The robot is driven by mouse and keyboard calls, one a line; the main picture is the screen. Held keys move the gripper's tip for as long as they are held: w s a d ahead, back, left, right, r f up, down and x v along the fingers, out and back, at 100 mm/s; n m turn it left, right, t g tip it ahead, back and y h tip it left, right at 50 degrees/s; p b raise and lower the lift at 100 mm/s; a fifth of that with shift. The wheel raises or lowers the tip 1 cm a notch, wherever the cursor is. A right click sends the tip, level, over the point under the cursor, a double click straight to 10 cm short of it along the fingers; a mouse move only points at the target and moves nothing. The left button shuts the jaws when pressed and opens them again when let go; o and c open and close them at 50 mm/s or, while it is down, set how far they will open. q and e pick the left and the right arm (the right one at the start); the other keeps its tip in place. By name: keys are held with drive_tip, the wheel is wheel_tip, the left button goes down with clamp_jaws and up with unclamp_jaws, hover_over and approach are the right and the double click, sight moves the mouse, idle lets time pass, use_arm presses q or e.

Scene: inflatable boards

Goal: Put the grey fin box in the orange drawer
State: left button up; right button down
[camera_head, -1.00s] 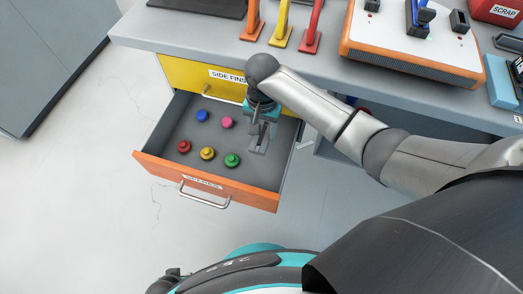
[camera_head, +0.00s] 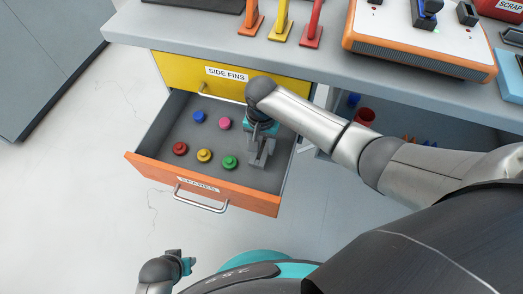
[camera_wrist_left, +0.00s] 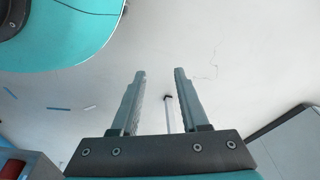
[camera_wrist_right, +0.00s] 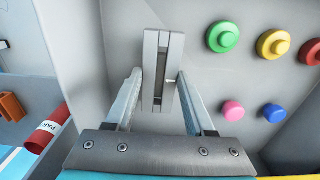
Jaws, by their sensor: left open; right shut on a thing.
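The grey fin box (camera_wrist_right: 150,72), a narrow slotted block, is between the fingers of my right gripper (camera_wrist_right: 160,80) in the right wrist view. In the head view this gripper (camera_head: 262,152) is inside the open orange drawer (camera_head: 245,198), at its right side, shut on the fin box (camera_head: 260,158). I cannot tell whether the box touches the drawer floor. My left gripper (camera_head: 186,264) is low at the bottom left of the head view, outside the drawer. The left wrist view shows its fingers (camera_wrist_left: 158,75) apart and empty over the floor.
The drawer holds several round knobs: blue (camera_head: 198,117), pink (camera_head: 224,124), red (camera_head: 180,149), yellow (camera_head: 204,156) and green (camera_head: 230,162). A yellow drawer (camera_head: 180,69) labelled side fins is shut above. The workbench edge (camera_head: 200,42) overhangs behind. Floor at left is clear.

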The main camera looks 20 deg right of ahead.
sight(262, 149)
wheel_tip(262, 149, down, 2)
drive_tip(key=shift+f+b, duration=0.25)
drive_tip(key=shift+b, duration=0.35)
use_arm(q)
drive_tip(key=shift+w+d+r, duration=0.2)
drive_tip(key=shift+w+r, duration=0.05)
drive_tip(key=shift+r, duration=0.3)
drive_tip(key=shift+w+d+r, duration=0.15)
drive_tip(key=shift+w+r, duration=0.15)
drive_tip(key=shift+r, duration=0.3)
drive_tip(key=shift+w+d+r, duration=0.2)
drive_tip(key=shift+w+r, duration=0.05)
drive_tip(key=shift+r, duration=0.3)
use_arm(e)
drive_tip(key=shift+f, duration=0.25)
drive_tip(key=shift+f, duration=0.15)
drive_tip(key=shift+c, duration=1.3)
unclamp_jaws()
